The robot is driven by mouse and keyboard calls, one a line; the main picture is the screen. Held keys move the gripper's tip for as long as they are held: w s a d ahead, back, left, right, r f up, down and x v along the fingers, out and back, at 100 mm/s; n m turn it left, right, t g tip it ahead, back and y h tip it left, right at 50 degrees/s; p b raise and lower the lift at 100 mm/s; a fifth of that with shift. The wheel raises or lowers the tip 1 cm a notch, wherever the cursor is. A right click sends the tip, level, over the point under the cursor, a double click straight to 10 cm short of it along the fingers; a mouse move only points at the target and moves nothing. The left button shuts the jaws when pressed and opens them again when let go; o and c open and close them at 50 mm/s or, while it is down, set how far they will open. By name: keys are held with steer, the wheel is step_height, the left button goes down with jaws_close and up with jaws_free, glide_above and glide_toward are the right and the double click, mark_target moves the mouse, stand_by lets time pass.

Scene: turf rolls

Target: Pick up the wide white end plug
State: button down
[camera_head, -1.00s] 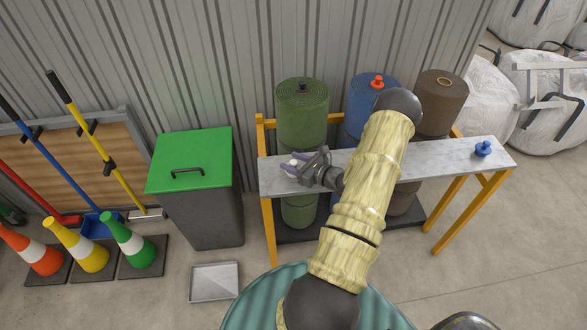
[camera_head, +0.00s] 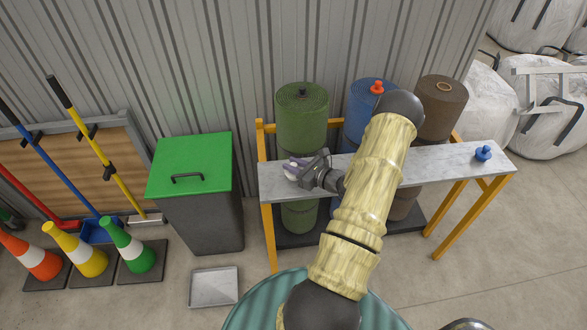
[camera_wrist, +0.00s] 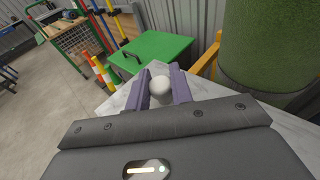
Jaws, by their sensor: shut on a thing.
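The white end plug (camera_wrist: 161,88) is between the two purple-grey fingers in the wrist view. In the head view my gripper (camera_head: 297,168) is over the left end of the grey shelf (camera_head: 430,161), with a bit of white plug (camera_head: 290,176) showing at the fingers. I cannot tell from these views whether the plug touches the shelf.
Behind the shelf stand a green roll (camera_head: 302,118) with a dark plug, a blue roll (camera_head: 360,104) with a red plug, and a brown roll (camera_head: 441,112). A blue plug (camera_head: 483,153) sits at the shelf's right end. A green-lidded bin (camera_head: 190,165) stands left.

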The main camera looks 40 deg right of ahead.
mark_target(294, 165)
step_height(294, 165, up, 9)
steer(key=shift+b, duration=0.5)
stand_by(0.4)
